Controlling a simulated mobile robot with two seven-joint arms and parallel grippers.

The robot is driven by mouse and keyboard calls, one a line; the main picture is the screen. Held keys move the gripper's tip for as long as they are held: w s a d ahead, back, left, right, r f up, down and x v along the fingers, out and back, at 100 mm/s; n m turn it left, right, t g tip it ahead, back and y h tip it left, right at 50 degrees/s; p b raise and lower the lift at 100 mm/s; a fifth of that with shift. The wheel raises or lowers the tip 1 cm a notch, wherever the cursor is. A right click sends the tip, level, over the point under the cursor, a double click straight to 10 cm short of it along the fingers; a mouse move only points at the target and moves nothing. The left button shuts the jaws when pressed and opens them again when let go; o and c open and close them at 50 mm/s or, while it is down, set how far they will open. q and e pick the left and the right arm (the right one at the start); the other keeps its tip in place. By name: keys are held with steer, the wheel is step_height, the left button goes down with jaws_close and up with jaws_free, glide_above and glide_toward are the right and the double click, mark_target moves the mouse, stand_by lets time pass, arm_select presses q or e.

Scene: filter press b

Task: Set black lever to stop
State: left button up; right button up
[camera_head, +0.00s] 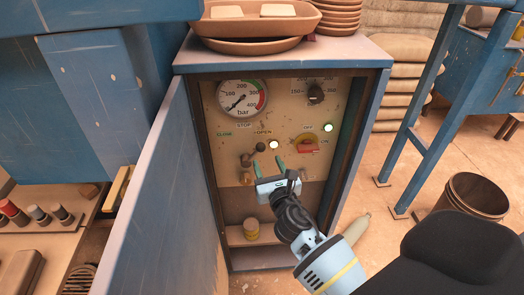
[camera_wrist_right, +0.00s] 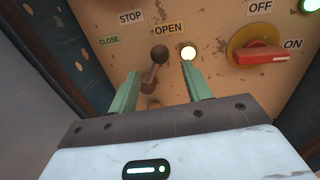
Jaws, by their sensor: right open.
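The black lever (camera_head: 260,148) is on the beige panel inside the open cabinet. In the right wrist view, the lever (camera_wrist_right: 159,56) has a dark round knob and a brown arm, tilted up and to the right below the OPEN label (camera_wrist_right: 168,28). The STOP label (camera_wrist_right: 130,17) and CLOSE label (camera_wrist_right: 109,41) are to its left. My right gripper (camera_head: 267,164) is open in front of the panel, just below the knob. In the wrist view the lever appears between the green fingers of the gripper (camera_wrist_right: 160,74); contact cannot be told. My left gripper is not in view.
A red switch (camera_head: 307,146) with OFF and ON labels is to the right of the lever. A lit lamp (camera_head: 274,145) is close beside the lever. A pressure gauge (camera_head: 241,99) is above. The open blue door (camera_head: 165,190) stands on the left.

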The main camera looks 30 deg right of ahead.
mark_target(262, 151)
steer(key=shift+b+x, duration=0.35)
steer(key=shift+x, duration=3.1)
jaws_close()
